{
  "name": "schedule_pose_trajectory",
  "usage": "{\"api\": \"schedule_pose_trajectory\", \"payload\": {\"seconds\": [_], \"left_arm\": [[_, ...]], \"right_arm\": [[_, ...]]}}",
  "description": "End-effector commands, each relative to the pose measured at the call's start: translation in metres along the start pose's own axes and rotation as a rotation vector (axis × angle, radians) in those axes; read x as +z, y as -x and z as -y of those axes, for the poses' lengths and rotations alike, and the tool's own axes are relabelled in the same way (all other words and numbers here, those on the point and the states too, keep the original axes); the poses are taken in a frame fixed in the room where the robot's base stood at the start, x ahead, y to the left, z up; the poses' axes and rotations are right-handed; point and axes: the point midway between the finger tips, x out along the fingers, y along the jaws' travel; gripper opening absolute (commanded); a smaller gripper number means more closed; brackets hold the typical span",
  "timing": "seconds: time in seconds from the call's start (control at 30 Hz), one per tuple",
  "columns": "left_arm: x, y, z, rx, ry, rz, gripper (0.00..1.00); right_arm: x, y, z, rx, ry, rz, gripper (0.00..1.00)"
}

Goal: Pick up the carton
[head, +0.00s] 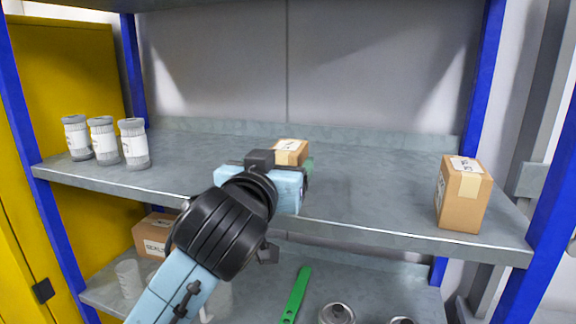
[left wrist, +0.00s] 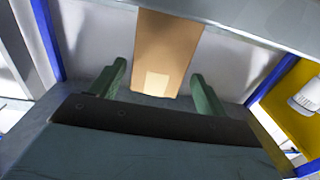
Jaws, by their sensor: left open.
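A small brown carton (head: 291,147) with a white label on top stands on the upper grey shelf, partly hidden behind my left gripper (head: 306,168). In the left wrist view the brown carton (left wrist: 166,45) lies ahead between the two green fingers of my open left gripper (left wrist: 158,72), with a gap showing on each side. The jaws are not closed on it. A second, taller brown carton (head: 462,200) with a label and tape stands upright at the right end of the same shelf. My right gripper is not in view.
Three white-labelled jars (head: 103,140) stand at the shelf's left end. On the lower shelf are a brown box (head: 153,236), a green tool (head: 296,295) and round metal cans (head: 337,313). Blue posts (head: 484,75) frame the rack. The upper shelf (head: 375,185) is clear between the two cartons.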

Motion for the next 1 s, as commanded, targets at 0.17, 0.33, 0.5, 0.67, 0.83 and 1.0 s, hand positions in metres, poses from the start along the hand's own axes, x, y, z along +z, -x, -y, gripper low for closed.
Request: {"api": "schedule_pose_trajectory", "payload": {"seconds": [0.17,0.33,0.5,0.67,0.83,1.0], "left_arm": [[0.001,-0.012,-0.001,-0.001,-0.001,0.002,0.75],[0.005,-0.035,-0.004,-0.002,-0.004,0.001,0.75],[0.007,-0.052,-0.004,-0.002,-0.002,0.001,0.75],[0.007,-0.055,-0.004,0.000,-0.001,0.000,0.75],[0.008,-0.055,-0.004,0.000,-0.001,0.000,0.70],[0.008,-0.055,-0.004,0.000,-0.001,0.000,0.48]], "right_arm": [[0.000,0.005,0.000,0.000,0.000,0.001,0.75],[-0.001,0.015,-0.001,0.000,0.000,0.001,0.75],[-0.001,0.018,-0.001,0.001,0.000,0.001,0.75],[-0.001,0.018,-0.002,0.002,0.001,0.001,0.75],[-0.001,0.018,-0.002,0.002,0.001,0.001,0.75],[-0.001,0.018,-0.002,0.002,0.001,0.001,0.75]]}}
